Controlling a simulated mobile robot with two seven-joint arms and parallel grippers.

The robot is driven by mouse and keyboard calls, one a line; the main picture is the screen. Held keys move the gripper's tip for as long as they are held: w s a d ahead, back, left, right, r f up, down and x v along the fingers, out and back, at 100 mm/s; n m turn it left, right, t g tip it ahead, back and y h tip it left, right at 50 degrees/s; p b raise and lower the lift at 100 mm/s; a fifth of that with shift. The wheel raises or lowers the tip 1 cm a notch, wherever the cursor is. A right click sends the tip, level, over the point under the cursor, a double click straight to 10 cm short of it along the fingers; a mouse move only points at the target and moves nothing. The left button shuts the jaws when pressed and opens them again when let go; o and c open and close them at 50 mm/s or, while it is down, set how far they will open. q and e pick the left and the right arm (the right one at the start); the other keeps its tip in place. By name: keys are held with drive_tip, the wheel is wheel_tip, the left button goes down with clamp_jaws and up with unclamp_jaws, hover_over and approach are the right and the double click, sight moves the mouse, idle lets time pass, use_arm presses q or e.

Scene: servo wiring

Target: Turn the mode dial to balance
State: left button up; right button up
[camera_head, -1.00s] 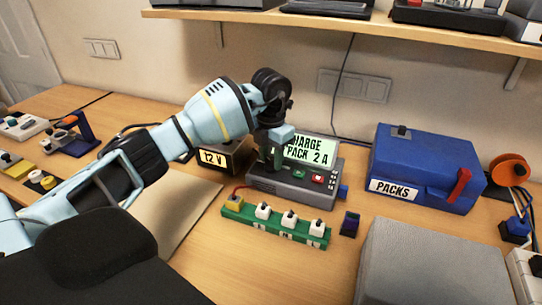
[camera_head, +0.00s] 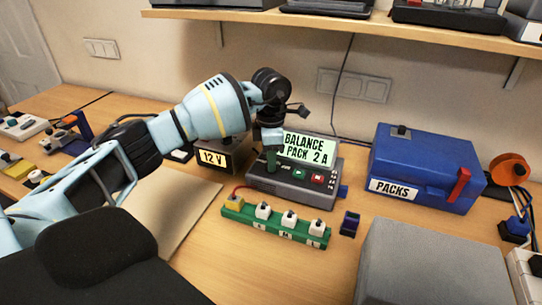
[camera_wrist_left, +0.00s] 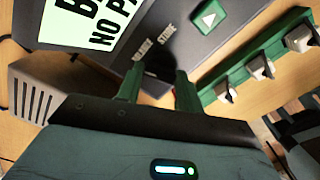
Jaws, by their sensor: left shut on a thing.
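The grey charger (camera_head: 290,190) stands mid-table, and its tilted screen (camera_head: 308,148) reads "BALANCE" over "PACK 2 A". In the left wrist view part of the screen (camera_wrist_left: 88,22) shows a "B" and "NO PA". My left gripper (camera_head: 271,162) is lowered onto the charger's left front. The left wrist view shows its two green fingers (camera_wrist_left: 158,88) shut on the dark round mode dial (camera_wrist_left: 160,62). Small labels, including "STORE", stand beside the dial. In the head view the gripper mostly hides the dial. My right gripper is out of view.
A green strip (camera_head: 275,226) with white connectors lies in front of the charger. A "12 V" supply (camera_head: 212,158) stands at its left, a blue PACKS box (camera_head: 420,165) at its right. A grey block (camera_head: 432,265) fills the front right. A shelf (camera_head: 350,20) overhangs the back.

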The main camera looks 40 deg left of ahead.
use_arm(q)
drive_tip(key=shift+m, duration=1.9)
drive_tip(key=o, duration=1)
drive_tip(key=shift+c, duration=0.2)
drive_tip(key=shift+r, duration=3.95)
